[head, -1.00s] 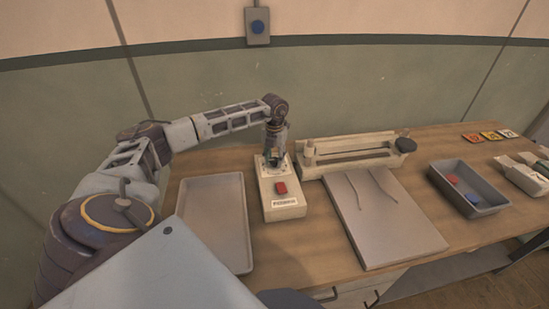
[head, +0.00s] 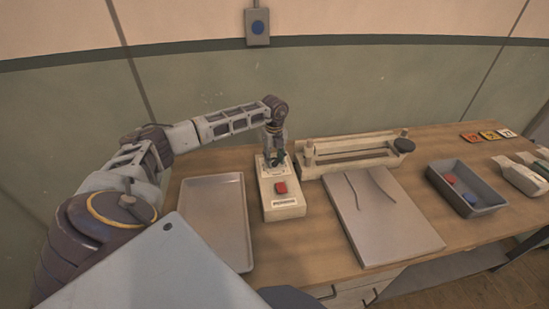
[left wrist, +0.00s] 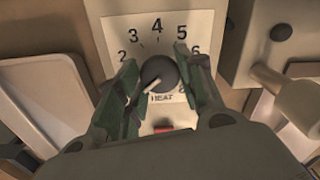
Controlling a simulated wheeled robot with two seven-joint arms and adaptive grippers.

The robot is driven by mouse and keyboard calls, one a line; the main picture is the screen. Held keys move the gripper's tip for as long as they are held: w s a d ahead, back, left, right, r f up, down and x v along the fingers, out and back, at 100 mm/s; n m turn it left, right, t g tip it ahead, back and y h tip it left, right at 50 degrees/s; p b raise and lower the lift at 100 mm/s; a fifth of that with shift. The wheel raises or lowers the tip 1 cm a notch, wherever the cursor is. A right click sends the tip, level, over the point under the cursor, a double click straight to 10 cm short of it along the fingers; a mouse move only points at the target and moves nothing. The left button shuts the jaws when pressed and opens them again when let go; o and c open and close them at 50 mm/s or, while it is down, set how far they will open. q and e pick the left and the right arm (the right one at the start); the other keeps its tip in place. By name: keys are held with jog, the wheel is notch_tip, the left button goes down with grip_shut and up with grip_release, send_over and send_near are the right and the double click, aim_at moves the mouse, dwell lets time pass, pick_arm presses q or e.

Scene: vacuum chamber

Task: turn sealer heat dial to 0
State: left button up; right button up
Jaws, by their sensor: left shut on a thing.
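The heat dial (left wrist: 158,70) is a dark round knob with a white pointer mark, on the pale control box (head: 283,210). Its plate (left wrist: 186,28) shows printed numbers 2 to 6 and the word HEAT; the low end of the scale is hidden by a finger. The pointer mark points to the lower left in the left wrist view. My left gripper (head: 275,160) reaches down over the back of the box, its green-padded fingers (left wrist: 160,82) on either side of the dial, shut on it. The gripper hides the dial in the head view. My right gripper is not in view.
A red button (head: 281,187) is on the box's front part. A metal tray (head: 243,256) lies left of it. The sealer bar (head: 350,151) and a grey plate (head: 385,222) are right. A grey bin (head: 478,208) with red and blue pieces stands farther right.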

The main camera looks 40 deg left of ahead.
aim_at(274, 160)
pick_arm(q)
jog(key=shift+r+n, duration=0.15)
jog(key=shift+n, duration=0.75)
jog(key=o, duration=1)
notch_tip(274, 160, up, 12)
jog(key=shift+f, duration=0.1)
dwell(0.8)
